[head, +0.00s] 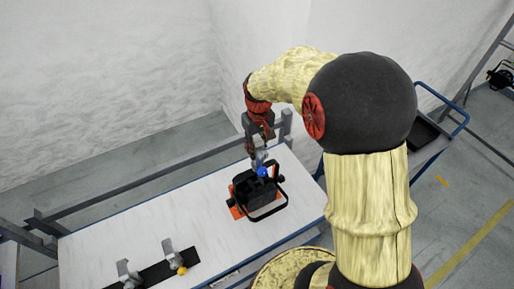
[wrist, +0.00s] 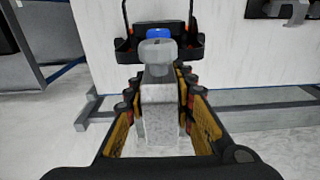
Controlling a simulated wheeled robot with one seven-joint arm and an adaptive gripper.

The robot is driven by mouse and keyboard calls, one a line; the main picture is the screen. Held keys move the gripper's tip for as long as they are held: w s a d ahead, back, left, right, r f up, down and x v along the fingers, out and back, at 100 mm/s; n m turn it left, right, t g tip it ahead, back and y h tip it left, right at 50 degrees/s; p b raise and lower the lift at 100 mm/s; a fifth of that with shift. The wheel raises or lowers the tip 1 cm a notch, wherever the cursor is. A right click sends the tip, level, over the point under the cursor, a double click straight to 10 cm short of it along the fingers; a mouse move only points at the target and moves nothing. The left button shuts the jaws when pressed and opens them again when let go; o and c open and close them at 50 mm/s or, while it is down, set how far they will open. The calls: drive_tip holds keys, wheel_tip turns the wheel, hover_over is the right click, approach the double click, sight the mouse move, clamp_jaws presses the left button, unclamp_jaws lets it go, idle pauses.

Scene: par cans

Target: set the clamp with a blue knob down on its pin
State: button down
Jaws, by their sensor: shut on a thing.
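My gripper (head: 258,152) is shut on a grey clamp with a blue knob (head: 263,171). In the wrist view the clamp's grey body (wrist: 158,105) stands between the finger pads of my gripper (wrist: 160,110), and its blue knob (wrist: 159,32) shows at the far end. The par can also shows in the wrist view (wrist: 130,52). I cannot make out a free pin.
A black strip (head: 150,276) on the white table (head: 110,222) carries two more grey clamps, one (head: 127,272) at left and one (head: 169,250) with a yellow knob (head: 181,270). A grey rail (head: 150,176) runs behind the table. The table between strip and mat is clear.

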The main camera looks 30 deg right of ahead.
sight(258, 140)
drive_tip(key=shift+f+b, duration=0.7)
drive_tip(key=shift+f, duration=0.4)
drive_tip(key=c, duration=1.4)
unclamp_jaws()
drive_tip(key=shift+o, duration=0.9)
drive_tip(key=o, duration=0.4)
drive_tip(key=shift+r, duration=0.1)
drive_tip(key=shift+s+r+p, duration=0.2)
drive_tip(key=shift+r+p, duration=3)
drive_tip(key=shift+r, duration=2.25)
